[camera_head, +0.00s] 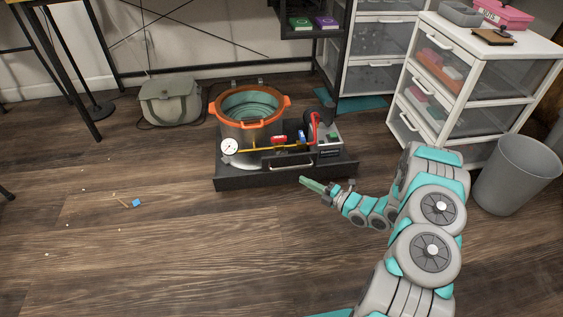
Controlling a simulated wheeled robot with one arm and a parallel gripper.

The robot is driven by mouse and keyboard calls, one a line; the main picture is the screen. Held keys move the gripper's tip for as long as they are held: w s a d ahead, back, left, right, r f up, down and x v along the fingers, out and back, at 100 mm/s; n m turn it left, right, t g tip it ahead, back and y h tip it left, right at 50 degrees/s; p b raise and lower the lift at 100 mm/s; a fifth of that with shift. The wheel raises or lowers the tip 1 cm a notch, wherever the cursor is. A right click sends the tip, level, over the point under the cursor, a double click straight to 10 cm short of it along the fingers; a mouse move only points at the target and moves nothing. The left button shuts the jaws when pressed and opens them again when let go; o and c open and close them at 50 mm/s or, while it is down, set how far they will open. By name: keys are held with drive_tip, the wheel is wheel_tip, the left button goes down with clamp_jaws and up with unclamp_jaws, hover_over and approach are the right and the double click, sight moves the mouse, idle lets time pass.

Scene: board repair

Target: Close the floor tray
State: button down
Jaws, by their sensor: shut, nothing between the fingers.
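The floor tray (262,181) is a low, dark tray on the wooden floor in the middle of the camera_head view. It has a pale bar handle (290,166) at its front side. My gripper (302,181) is shut and empty. Its teal fingers appear just in front of the tray's front face, below the handle. I cannot tell whether they touch it. How far the tray is pulled out is not clear.
A white drawer unit (474,93) and a grey waste bin (518,176) stand at the right. A grey-green bag (171,102) sits left of the tray. A blue piece (136,203) and small scraps lie on the left floor. The front floor is mostly clear.

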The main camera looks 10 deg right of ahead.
approach(273, 158)
drive_tip(key=shift+b+x, duration=0.4)
drive_tip(key=shift+x, duration=2.55)
